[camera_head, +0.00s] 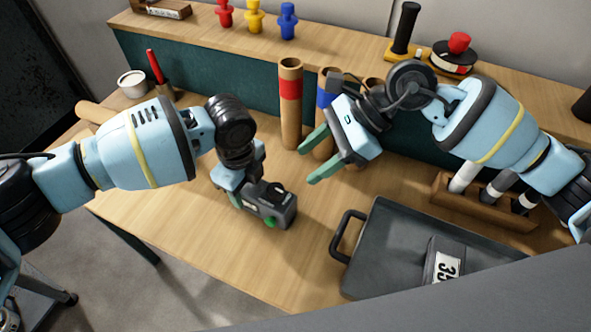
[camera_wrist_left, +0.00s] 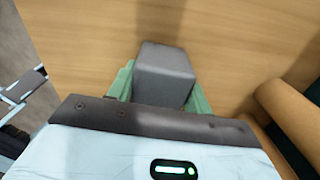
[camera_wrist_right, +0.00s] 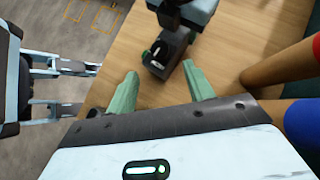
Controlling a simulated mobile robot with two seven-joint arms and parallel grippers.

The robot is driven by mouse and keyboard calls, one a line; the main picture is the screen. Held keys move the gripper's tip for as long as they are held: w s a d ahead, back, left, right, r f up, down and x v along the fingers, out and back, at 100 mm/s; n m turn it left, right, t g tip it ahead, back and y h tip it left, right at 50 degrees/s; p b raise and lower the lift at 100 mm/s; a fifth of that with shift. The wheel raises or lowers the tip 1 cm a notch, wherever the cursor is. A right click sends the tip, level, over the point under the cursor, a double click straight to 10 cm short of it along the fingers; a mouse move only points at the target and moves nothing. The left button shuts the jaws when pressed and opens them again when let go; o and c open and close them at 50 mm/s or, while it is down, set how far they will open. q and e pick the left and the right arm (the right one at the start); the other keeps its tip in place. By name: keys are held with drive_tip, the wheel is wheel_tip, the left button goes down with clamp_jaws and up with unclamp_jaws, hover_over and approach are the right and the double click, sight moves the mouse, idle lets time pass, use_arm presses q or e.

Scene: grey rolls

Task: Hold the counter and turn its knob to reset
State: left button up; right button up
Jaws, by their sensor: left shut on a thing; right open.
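The counter (camera_head: 281,204) is a small dark grey box with a pale round-edged detail on top. My left gripper (camera_head: 256,200) is shut on it, low over the wooden table. In the left wrist view a plain grey face of the counter (camera_wrist_left: 166,68) sits between the green fingers. The counter (camera_wrist_right: 170,50) also shows in the right wrist view, beyond the fingertips. I cannot clearly make out its knob. My right gripper (camera_head: 316,160) is open and empty, above and to the right of the counter, in front of the upright tubes.
Upright tubes with red (camera_head: 290,112) and blue bands stand behind. A wooden rack (camera_head: 485,203) is at the right. The table front left is clear.

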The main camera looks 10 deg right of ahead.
drive_tip(key=shift+v, duration=1.5)
use_arm(q)
drive_tip(key=o, duration=1.2)
wheel_tip(320, 180, up, 12)
drive_tip(key=shift+r, duration=0.1)
drive_tip(key=shift+s, duration=0.1)
use_arm(e)
drive_tip(key=shift+f, duration=0.1)
